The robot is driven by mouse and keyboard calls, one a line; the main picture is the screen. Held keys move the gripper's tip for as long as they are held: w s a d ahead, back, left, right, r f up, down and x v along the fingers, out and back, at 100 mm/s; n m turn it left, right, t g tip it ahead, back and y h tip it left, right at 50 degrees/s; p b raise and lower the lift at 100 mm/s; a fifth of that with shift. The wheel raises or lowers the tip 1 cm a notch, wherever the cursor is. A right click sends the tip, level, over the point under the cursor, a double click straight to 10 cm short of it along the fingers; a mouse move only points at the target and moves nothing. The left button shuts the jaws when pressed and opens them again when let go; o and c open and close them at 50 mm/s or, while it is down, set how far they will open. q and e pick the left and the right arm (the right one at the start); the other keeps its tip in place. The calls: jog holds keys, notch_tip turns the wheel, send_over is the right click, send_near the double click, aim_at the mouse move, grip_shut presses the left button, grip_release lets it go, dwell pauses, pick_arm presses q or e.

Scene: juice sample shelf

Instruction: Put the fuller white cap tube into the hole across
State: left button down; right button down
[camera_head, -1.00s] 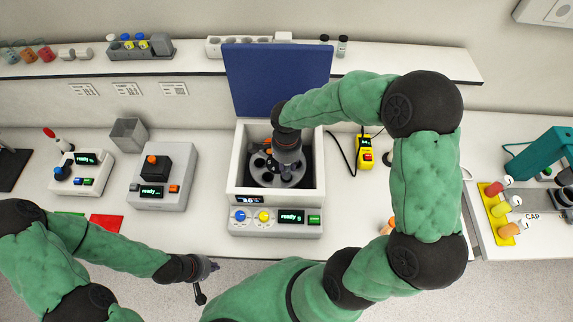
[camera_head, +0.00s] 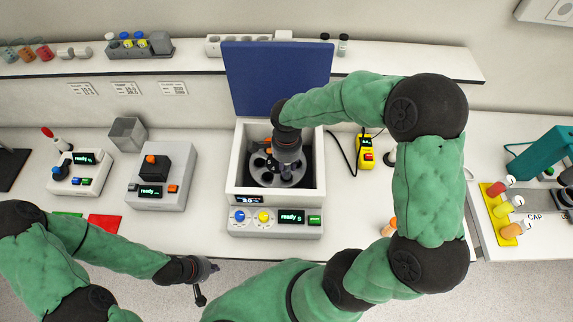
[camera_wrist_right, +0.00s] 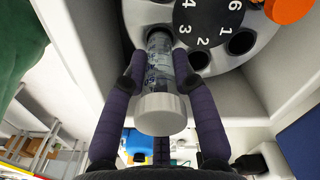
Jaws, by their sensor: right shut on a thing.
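My right gripper (camera_head: 288,158) is inside the open centrifuge (camera_head: 232,180), above its grey rotor (camera_head: 263,178). In the right wrist view this gripper (camera_wrist_right: 159,75) is shut on a clear tube (camera_wrist_right: 159,55) with a white cap (camera_wrist_right: 161,114). The tube's far end meets the numbered rotor (camera_wrist_right: 262,28) at a hole by the number 3; how deep it sits I cannot tell. Another dark hole (camera_wrist_right: 242,42) looks empty. An orange piece (camera_wrist_right: 290,9) is at the rotor's far side. My left gripper (camera_head: 207,283) is open and empty in front of the bench.
The raised blue lid (camera_head: 277,80) stands behind the centrifuge, whose walls closely surround the right gripper. A grey device (camera_head: 162,180) is to the left and a yellow device (camera_head: 366,151) to the right. A yellow rack (camera_head: 495,213) of capped tubes stands far right.

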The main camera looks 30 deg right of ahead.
aim_at(287, 173)
jog(key=shift+f+b, duration=1.95)
dwell(0.4)
jog(key=shift+b, duration=0.3)
dwell(0.4)
jog(key=shift+f+b, duration=0.65)
jog(key=shift+f, duration=0.05)
jog(key=shift+r, duration=0.15)
jog(key=shift+r+p, duration=0.3)
jog(key=shift+p, duration=0.05)
jog(key=shift+r+p, duration=1.3)
jog(key=shift+r, duration=0.9)
jog(key=shift+b, duration=0.4)
jog(key=shift+f+b, duration=1.15)
jog(key=shift+f, duration=0.15)
